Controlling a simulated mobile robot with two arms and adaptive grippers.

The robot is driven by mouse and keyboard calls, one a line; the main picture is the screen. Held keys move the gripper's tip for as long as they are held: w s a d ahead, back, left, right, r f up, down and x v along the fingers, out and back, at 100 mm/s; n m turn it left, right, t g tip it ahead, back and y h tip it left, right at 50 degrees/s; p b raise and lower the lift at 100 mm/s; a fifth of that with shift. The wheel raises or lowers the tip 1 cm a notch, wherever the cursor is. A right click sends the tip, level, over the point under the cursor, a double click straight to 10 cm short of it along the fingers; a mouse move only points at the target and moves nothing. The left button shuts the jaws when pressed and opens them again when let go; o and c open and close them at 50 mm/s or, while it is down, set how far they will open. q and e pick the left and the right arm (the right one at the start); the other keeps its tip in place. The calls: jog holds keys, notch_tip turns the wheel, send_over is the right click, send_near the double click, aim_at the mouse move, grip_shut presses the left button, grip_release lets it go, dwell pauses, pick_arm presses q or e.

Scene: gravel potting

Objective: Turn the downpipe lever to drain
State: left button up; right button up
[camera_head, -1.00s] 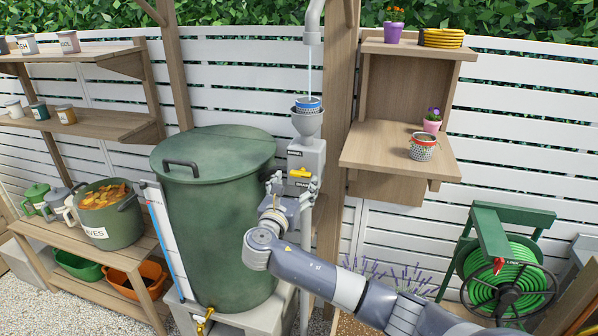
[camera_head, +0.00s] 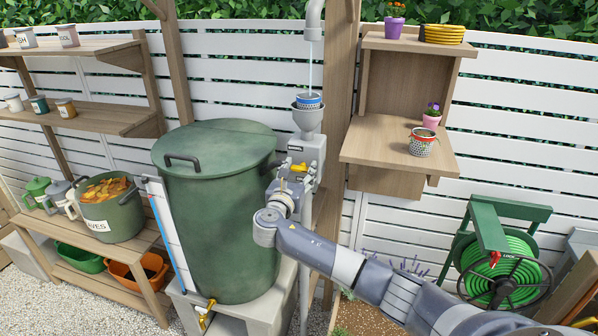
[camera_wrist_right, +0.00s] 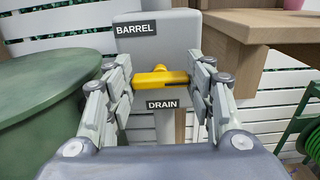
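The yellow downpipe lever (camera_head: 299,168) is on the grey diverter box (camera_wrist_right: 180,32) under the funnel. In the right wrist view the lever (camera_wrist_right: 160,78) lies level, between a BARREL label (camera_wrist_right: 135,30) above it and a DRAIN label (camera_wrist_right: 162,104) below it. My right gripper (camera_wrist_right: 160,88) is open, with one finger at each end of the lever. Whether the fingertips touch it I cannot tell. In the head view the right gripper (camera_head: 296,176) partly covers the box and its labels. My left gripper is not in view.
The green barrel (camera_head: 218,215) stands close left of the box. A wooden shelf (camera_head: 385,150) with small pots is close on the right. Water runs from the downpipe (camera_head: 313,25) into a blue-rimmed strainer (camera_head: 308,102) in the funnel (camera_head: 307,120). A hose reel (camera_head: 505,265) stands at right.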

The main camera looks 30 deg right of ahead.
jog(key=shift+f, duration=0.1)
jog(key=m+b, duration=0.3)
jog(key=m, duration=0.1)
jog(key=shift+f, duration=0.15)
jog(key=m+b, duration=0.3)
jog(key=m, duration=0.1)
jog(key=shift+s+f+m+b, duration=0.1)
jog(key=shift+m+b, duration=0.2)
jog(key=shift+b, duration=0.05)
jog(key=shift+d+m+b, duration=0.15)
jog(key=shift+m+b, duration=3.8)
jog(key=shift+m, duration=0.65)
jog(key=o, duration=1.1)
jog(key=shift+c, duration=0.2)
